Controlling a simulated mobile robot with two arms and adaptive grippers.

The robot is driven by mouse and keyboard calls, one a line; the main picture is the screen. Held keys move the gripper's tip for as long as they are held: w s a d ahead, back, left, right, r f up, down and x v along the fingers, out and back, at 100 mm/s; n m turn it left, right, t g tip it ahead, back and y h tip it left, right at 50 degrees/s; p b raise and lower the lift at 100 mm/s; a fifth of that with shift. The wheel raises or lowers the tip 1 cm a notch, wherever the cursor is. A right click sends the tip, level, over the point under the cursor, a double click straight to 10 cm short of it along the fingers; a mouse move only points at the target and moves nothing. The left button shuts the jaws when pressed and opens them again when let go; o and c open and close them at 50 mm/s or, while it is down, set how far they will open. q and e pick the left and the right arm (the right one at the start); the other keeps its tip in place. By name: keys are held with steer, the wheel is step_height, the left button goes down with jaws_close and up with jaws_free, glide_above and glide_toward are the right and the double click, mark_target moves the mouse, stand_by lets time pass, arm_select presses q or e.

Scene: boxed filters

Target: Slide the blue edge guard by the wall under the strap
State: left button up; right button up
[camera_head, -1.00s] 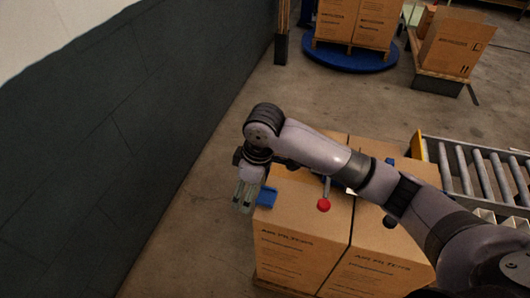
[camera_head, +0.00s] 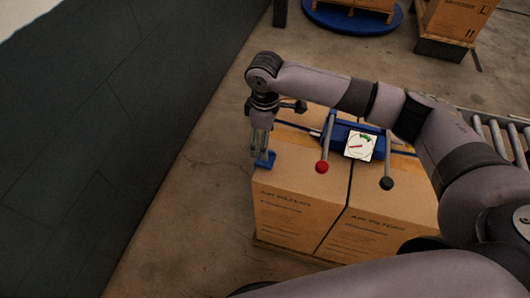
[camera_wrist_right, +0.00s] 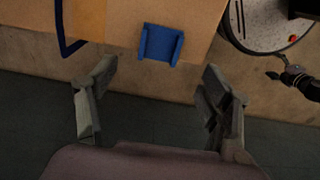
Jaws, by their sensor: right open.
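The blue edge guard (camera_head: 265,160) sits at the wall-side edge of the top of the left carton. It shows as a small blue bracket in the right wrist view (camera_wrist_right: 161,44). A dark blue strap (camera_wrist_right: 64,40) loops over the same carton edge, left of the guard and apart from it there. My right gripper (camera_head: 260,143) is close to the guard in the head view. In the right wrist view its open, empty fingers (camera_wrist_right: 158,98) lie on the wall side of the guard. A dark jointed part at that view's right edge may be my left gripper (camera_wrist_right: 295,78); its jaws are unclear.
A blue tensioner (camera_head: 338,135) with a gauge (camera_head: 360,147), a red-knobbed lever and a black-knobbed lever sits on the cartons (camera_head: 300,215). The dark wall (camera_head: 110,130) stands left across a strip of bare floor (camera_head: 190,180). A roller conveyor (camera_head: 495,140) is at right.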

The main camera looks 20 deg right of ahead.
mark_target(276, 130)
step_height(276, 130, down, 8)
steer(key=shift+f, duration=0.2)
steer(key=shift+c, duration=0.3)
steer(key=c, duration=1.2)
steer(key=shift+w+d+b, duration=0.2)
steer(key=shift+w+d, duration=0.35)
steer(key=shift+w, duration=0.3)
steer(key=shift+w+d+b, duration=0.2)
steer(key=shift+w+d, duration=0.4)
steer(key=shift+w, duration=0.2)
steer(key=shift+w+d+b, duration=0.2)
steer(key=shift+w+d, duration=0.35)
steer(key=shift+w, duration=0.3)
steer(key=shift+w, duration=0.1)
steer(key=shift+w+d+b, duration=0.5)
steer(key=shift+w+d, duration=0.05)
steer(key=shift+w, duration=0.25)
steer(key=shift+w+d+b, duration=0.55)
steer(key=shift+w, duration=0.2)
steer(key=shift+w+d+b, duration=0.5)
steer(key=shift+w+d, duration=0.05)
steer(key=shift+w, duration=0.25)
steer(key=shift+w+d, duration=0.1)
